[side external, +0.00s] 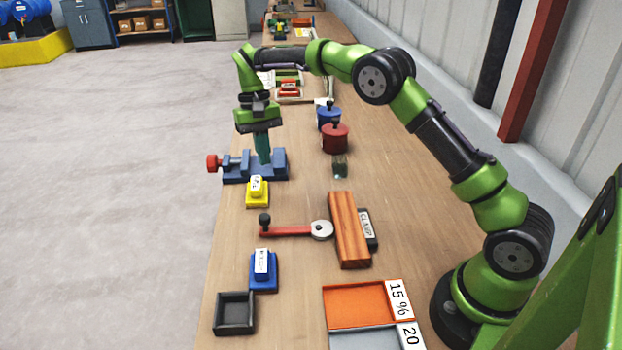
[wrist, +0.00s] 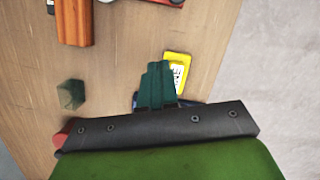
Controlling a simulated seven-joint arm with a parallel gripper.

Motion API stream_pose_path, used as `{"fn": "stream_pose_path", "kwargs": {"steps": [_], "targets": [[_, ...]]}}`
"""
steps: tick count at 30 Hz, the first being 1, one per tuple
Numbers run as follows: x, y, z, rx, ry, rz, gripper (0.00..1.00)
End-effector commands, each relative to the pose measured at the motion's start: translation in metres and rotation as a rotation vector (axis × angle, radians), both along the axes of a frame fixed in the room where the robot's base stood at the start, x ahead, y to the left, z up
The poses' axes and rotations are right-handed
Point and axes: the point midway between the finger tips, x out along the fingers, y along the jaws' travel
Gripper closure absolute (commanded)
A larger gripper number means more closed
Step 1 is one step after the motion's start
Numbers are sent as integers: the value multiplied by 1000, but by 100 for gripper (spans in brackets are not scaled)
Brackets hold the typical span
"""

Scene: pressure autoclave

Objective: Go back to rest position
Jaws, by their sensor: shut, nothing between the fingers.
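My gripper (side external: 263,158) is shut and empty, pointing down at the blue vise (side external: 278,168) with its red knob (side external: 213,163). The teal fingers overlap the vise in the side view, and I cannot tell whether they touch it. In the wrist view my gripper (wrist: 156,70) shows its fingers together, with the yellow block (wrist: 178,58) beside the tips. Most of the vise is hidden there behind the gripper body. My arm reaches out over the bench from its base at the right.
A dark green glass-like piece (side external: 340,166), a red pot (side external: 335,138) and a blue pot (side external: 328,116) stand right of the vise. A lever (side external: 285,231), wooden block (side external: 348,230), blue block (side external: 263,271), black tray (side external: 234,329) and orange tray (side external: 359,306) lie nearer the camera.

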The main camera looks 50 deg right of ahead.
Motion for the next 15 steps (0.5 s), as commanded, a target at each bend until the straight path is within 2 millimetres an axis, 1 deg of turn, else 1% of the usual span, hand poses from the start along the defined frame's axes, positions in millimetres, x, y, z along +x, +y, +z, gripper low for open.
{"fn": "stream_pose_path", "kwargs": {"steps": [1, 5, 8, 11, 12, 14, 15], "targets": [[-9, -1, 12, 1, -34, 14, 100], [-36, -1, 38, 8, -135, 41, 100], [-62, 0, 57, 15, -220, 54, 100], [-91, 2, 74, 22, -307, 60, 100], [-104, 3, 79, 26, -340, 61, 100], [-123, 4, 86, 30, -392, 61, 100], [-136, 5, 90, 32, -427, 60, 100]]}}
